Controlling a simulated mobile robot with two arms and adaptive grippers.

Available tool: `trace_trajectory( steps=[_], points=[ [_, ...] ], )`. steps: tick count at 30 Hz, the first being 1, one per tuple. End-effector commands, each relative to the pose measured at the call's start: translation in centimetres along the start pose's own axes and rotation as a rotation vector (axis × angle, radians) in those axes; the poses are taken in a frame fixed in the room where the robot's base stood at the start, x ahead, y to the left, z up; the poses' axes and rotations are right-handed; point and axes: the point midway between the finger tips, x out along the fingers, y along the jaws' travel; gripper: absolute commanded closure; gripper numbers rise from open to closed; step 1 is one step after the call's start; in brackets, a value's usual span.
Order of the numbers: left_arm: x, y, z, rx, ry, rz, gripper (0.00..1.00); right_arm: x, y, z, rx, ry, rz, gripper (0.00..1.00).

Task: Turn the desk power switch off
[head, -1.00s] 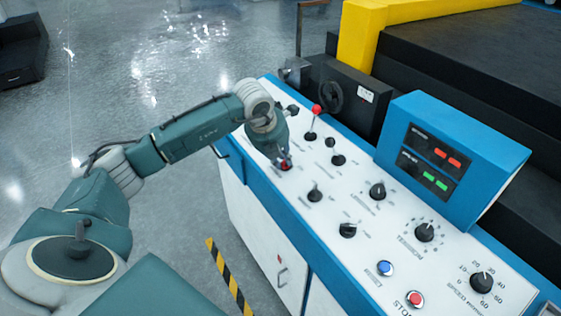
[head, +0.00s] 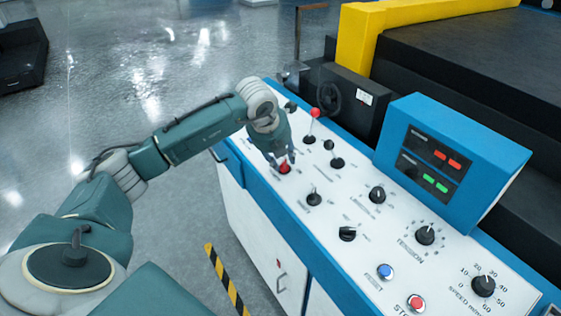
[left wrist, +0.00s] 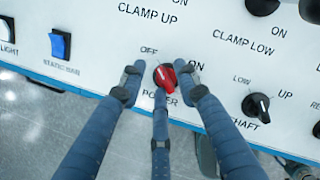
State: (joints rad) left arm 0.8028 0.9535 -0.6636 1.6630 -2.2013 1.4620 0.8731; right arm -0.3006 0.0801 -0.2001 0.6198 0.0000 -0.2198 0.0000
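The desk power switch is a red rotary knob (head: 285,168) near the front edge of the white panel. In the left wrist view the red knob (left wrist: 166,77) sits above the label POWER, with OFF at its upper left and ON at its right. Its pointer appears tilted toward the OFF side, though the exact angle is hard to tell. My left gripper (head: 282,160) is over the knob, fingers spread. In the left wrist view its three fingers (left wrist: 160,82) stand around the knob, with gaps at the sides; contact is unclear. My right gripper is not in view.
Black knobs (head: 314,198) and a red-tipped lever (head: 314,113) stand close by on the panel. A blue display box (head: 450,150) rises at the right. A blue rocker switch (left wrist: 60,44) shows in the left wrist view.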

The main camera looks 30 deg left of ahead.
Motion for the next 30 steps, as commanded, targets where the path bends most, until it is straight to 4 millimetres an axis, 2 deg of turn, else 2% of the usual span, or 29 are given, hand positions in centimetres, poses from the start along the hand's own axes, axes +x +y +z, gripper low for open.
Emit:
trace_trajectory(
  steps=[7,11,14,24,30],
  points=[
    [0.3,0.1,-0.5,0.003,0.013,0.005,0.66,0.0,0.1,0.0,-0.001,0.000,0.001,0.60],
    [-0.3,0.1,-0.5,0.004,0.013,0.004,0.66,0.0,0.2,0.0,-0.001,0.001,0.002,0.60],
    [-1.8,0.1,-0.4,0.004,0.011,0.004,0.66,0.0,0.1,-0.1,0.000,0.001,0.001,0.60],
    [-8.8,-0.1,-0.2,0.005,0.009,0.003,0.66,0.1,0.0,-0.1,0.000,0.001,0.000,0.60],
    [-11.1,-0.1,-0.1,0.004,0.010,0.003,0.66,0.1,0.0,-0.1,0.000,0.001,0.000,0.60]
  ],
)
